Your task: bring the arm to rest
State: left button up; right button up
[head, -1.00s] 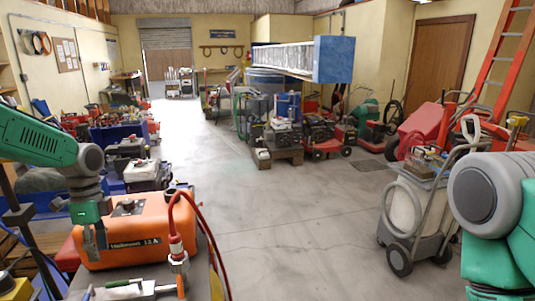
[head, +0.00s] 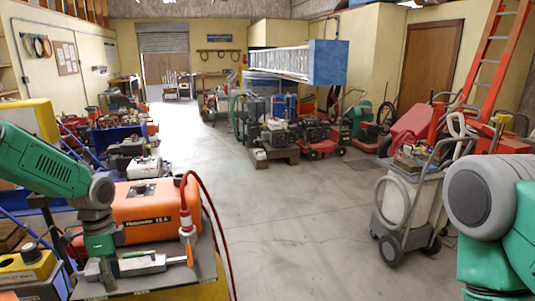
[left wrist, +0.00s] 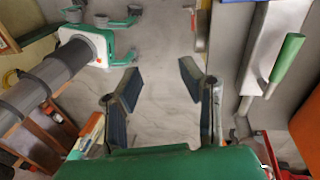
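My left arm comes in from the left, green with grey joints. Its gripper (head: 106,274) points down at the near left edge of the grey workbench top. In the left wrist view the two dark fingers of the gripper (left wrist: 160,76) are spread apart, with only bare floor between them. It holds nothing. My right arm shows only as a grey and green joint at the right edge; its gripper is out of view.
An orange machine (head: 146,205) stands on the workbench (head: 207,268), beside a red connector (head: 187,209) with a red hose. A green-handled tool (left wrist: 287,58) lies at right in the wrist view. A wheeled cart (head: 408,210) stands right. The middle floor is clear.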

pick_arm(q)
jog(key=s+d+f+n+b, duration=0.3)
jog(key=s+d+f, duration=0.2)
jog(key=s+f, duration=0.45)
jog(key=s+d+f+n+b, duration=0.3)
jog(key=s+d+f, duration=0.25)
jog(key=f, duration=0.65)
jog(key=s+f+n+t+b, duration=0.1)
jog(key=s+f+n+b, duration=0.1)
jog(key=s, duration=0.7)
jog(key=s+f+n+t+b, duration=0.1)
jog(key=s+f+n, duration=0.3)
jog(key=s, duration=0.4)
jog(key=shift+s+a+f+n+y+b, duration=0.3)
jog(key=shift+s+n+y+b, duration=0.15)
jog(key=shift+b, duration=0.4)
jog(key=shift+w, duration=0.2)
